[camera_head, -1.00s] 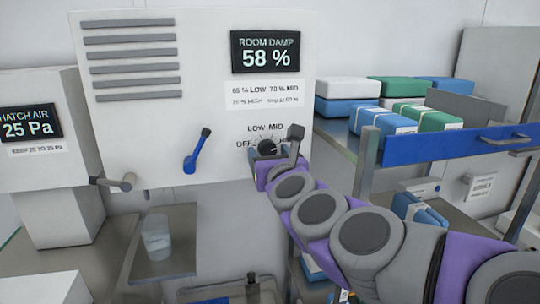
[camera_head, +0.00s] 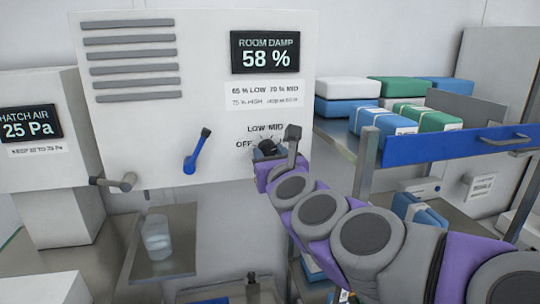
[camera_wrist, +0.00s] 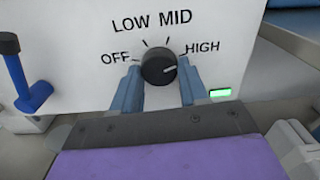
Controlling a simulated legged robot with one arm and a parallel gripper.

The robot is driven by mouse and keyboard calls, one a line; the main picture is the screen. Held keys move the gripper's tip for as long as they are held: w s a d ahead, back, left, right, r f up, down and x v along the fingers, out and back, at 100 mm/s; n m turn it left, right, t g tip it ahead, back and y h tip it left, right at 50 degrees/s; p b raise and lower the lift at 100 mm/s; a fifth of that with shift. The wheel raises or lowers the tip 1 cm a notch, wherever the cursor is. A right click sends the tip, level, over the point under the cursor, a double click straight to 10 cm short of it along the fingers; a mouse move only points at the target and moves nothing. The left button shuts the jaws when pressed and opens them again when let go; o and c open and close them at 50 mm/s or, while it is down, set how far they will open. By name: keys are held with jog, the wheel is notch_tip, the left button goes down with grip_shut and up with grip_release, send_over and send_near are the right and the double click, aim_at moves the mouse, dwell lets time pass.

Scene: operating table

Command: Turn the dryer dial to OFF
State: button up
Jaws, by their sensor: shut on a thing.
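The dryer dial (camera_wrist: 159,68) is a round black knob with a white mark on the white panel, with OFF, LOW, MID and HIGH printed around it. In the wrist view its white mark points right, toward HIGH. My gripper (camera_wrist: 158,76) has one blue-grey finger on each side of the dial and is shut on it. In the head view the dial (camera_head: 265,149) is partly covered by my gripper (camera_head: 274,158), which also hides the HIGH label.
A blue lever (camera_head: 196,154) sits on the panel left of the dial. A green light (camera_wrist: 220,92) glows below HIGH. The display (camera_head: 265,52) reads ROOM DAMP 58 %. A shelf with a blue front bar (camera_head: 455,145) and wrapped packs stands close to the right of my arm.

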jog(key=n, duration=0.4)
jog(key=shift+p, duration=0.4)
jog(key=n, duration=0.4)
jog(key=shift+n+p, duration=0.3)
jog(key=n, duration=0.3)
jog(key=shift+d+n, duration=0.1)
jog(key=shift+n, duration=0.2)
jog(key=n, duration=0.4)
jog(key=shift+n, duration=0.3)
jog(key=n+b, duration=0.1)
jog(key=n, duration=0.5)
jog(key=shift+f, duration=0.2)
jog(key=n+b, duration=0.2)
jog(key=n, duration=0.4)
jog(key=shift+n+b, duration=0.3)
jog(key=shift+b, duration=0.1)
jog(key=o, duration=1)
jog(key=shift+r, duration=0.2)
jog(key=shift+o, duration=0.2)
jog(key=shift+r, duration=0.1)
